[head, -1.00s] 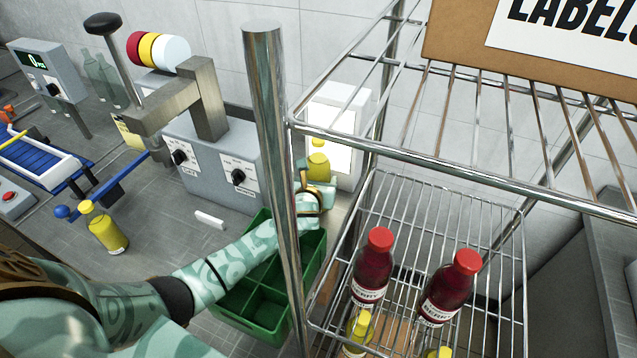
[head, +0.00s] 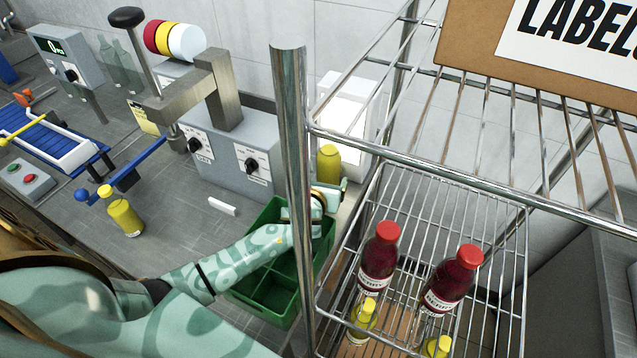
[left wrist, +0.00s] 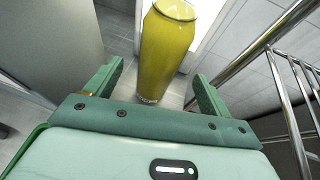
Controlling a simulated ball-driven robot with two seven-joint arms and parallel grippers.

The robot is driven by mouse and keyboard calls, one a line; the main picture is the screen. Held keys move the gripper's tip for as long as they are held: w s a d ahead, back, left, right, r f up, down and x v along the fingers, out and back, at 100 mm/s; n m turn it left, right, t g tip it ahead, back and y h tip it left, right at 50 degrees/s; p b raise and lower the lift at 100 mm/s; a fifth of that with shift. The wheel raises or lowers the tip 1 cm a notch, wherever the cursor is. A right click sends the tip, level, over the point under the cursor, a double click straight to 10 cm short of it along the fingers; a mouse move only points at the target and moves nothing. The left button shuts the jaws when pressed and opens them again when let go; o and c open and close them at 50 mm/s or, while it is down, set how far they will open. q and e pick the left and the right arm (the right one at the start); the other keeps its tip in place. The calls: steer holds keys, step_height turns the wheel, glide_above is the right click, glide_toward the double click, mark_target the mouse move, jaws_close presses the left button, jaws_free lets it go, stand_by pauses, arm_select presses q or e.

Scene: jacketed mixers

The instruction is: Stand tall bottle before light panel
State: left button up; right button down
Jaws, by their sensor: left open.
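A tall yellow bottle (head: 328,166) stands upright in front of the white light panel (head: 343,122), beyond the green crate. My left gripper (head: 329,194) is open just on the near side of the bottle, above the crate's far end. In the left wrist view the bottle (left wrist: 167,55) stands ahead of the spread fingers (left wrist: 157,78), with a gap on both sides; its base is on the grey surface. The bright panel (left wrist: 212,32) shows behind it. The bottle's lower part is hidden by my gripper in the head view. My right gripper is out of view.
The shelf's steel post (head: 291,180) stands close in front of my left forearm. The green divided crate (head: 262,292) lies under that arm. The wire rack at right holds red-capped bottles (head: 379,256). A grey control box (head: 232,150) stands left of the bottle.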

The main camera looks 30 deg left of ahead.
arm_select(q)
steer(key=p+v, duration=0.1)
steer(key=v, duration=0.4)
steer(key=shift+s+r, duration=0.15)
steer(key=shift+s, duration=0.2)
